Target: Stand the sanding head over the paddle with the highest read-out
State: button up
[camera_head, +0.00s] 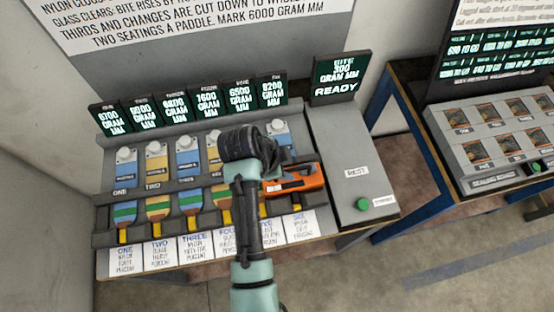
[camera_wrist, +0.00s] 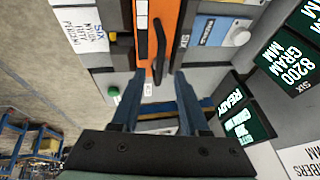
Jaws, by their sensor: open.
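The orange sanding head (camera_head: 296,180), with a black handle, lies across the rack at the sixth place, at the right end. In the wrist view the sanding head (camera_wrist: 172,22) is between the SIX card (camera_wrist: 85,30) and the blue-labelled paddle six (camera_wrist: 216,30). The read-out over six (camera_wrist: 290,58) says 8200 GRAM MM. The read-outs (camera_head: 174,108) over the other paddles are small; four seems to read 7600, five 6500, and some first digits are unclear. My gripper (camera_wrist: 160,78) is open at the sanding head's near end; its fingers straddle the handle end, contact unclear.
The grey rack (camera_head: 102,240) holds a row of paddles with cards in front. A bite display (camera_head: 337,78) reads READY. Right of the rack is a panel with a green button (camera_head: 362,204) and a bare REST area (camera_head: 350,172). Another bench (camera_head: 490,150) stands at right.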

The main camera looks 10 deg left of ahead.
jog(key=w+r+n+t+y, duration=0.1)
jog(key=w+r+n+t, duration=0.25)
jog(key=r, duration=0.95)
jog(key=w+a+r+n+t+y, duration=0.1)
jog(key=w+r+n+t, duration=0.3)
jog(key=r, duration=1)
jog(key=w+r+n+t+y, duration=0.15)
jog(key=r+t, duration=0.45)
jog(key=r, duration=0.7)
jog(key=s+d+r+n+t, duration=0.1)
jog(key=s+r+n+t, duration=0.1)
jog(key=s+r, duration=0.3)
jog(key=s+r+n+t, duration=0.2)
jog(key=s+r+t, duration=0.3)
jog(key=r, duration=0.7)
jog(key=s+d+r+n+t, duration=0.1)
jog(key=s+r+t, duration=0.2)
jog(key=r, duration=0.6)
jog(key=shift+s+d+r+n+b, duration=0.25)
jog(key=shift+s+d+n+b, duration=0.15)
jog(key=shift+s, duration=0.55)
jog(key=shift+t, duration=0.25)
notch_tip(320, 180, down, 3)
jog(key=b, duration=0.2)
jog(key=shift+a+b, duration=0.1)
jog(key=shift+b, duration=0.3)
